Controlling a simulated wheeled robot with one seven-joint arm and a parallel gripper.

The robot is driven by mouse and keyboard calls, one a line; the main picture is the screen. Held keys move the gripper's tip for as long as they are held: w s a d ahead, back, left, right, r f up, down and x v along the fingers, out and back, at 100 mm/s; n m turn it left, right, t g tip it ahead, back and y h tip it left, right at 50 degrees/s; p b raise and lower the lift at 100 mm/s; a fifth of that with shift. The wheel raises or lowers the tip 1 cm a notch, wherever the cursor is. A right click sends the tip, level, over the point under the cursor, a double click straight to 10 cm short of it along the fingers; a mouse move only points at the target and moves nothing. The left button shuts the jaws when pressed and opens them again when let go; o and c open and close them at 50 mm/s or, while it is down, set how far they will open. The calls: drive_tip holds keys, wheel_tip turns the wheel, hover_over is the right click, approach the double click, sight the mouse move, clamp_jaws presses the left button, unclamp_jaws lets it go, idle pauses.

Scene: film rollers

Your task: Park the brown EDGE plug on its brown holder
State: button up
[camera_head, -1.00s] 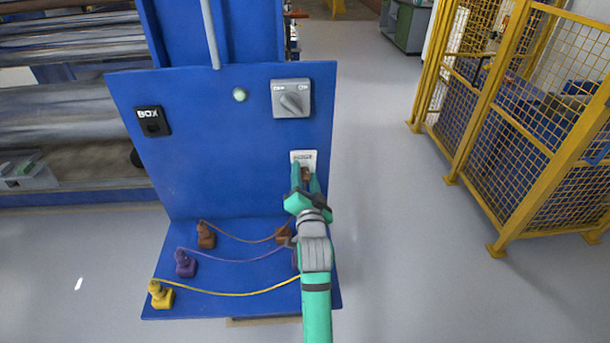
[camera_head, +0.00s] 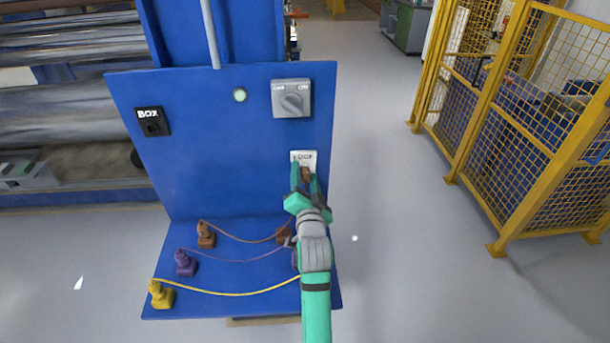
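My gripper (camera_head: 305,178) is at the white EDGE socket plate (camera_head: 304,157), low on the right of the upright blue panel. Its green fingers are on both sides of the brown EDGE plug (camera_head: 306,174) and appear closed on it. Whether the plug is still in the socket or just in front cannot be told. The brown holder (camera_head: 283,235) is on the blue shelf, left of my wrist and partly hidden by it. A brown cable runs from a brown block (camera_head: 206,238) at the left and rises behind my arm.
A purple plug (camera_head: 185,264) and a yellow plug (camera_head: 161,296) stand at the shelf's left, with cables running right behind my arm. A BOX socket (camera_head: 152,121), a round button (camera_head: 239,95) and a grey rotary switch (camera_head: 291,98) are on the panel. Yellow mesh fencing stands right.

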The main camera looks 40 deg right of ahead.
drive_tip(key=shift+o, duration=1.1)
drive_tip(key=v, duration=1.1)
drive_tip(key=shift+d, duration=0.1)
drive_tip(key=shift+c, duration=0.2)
drive_tip(key=c, duration=0.4)
drive_tip(key=shift+w, duration=0.15)
drive_tip(key=shift+w, duration=0.1)
drive_tip(key=shift+w+d, duration=0.3)
drive_tip(key=shift+w, duration=0.1)
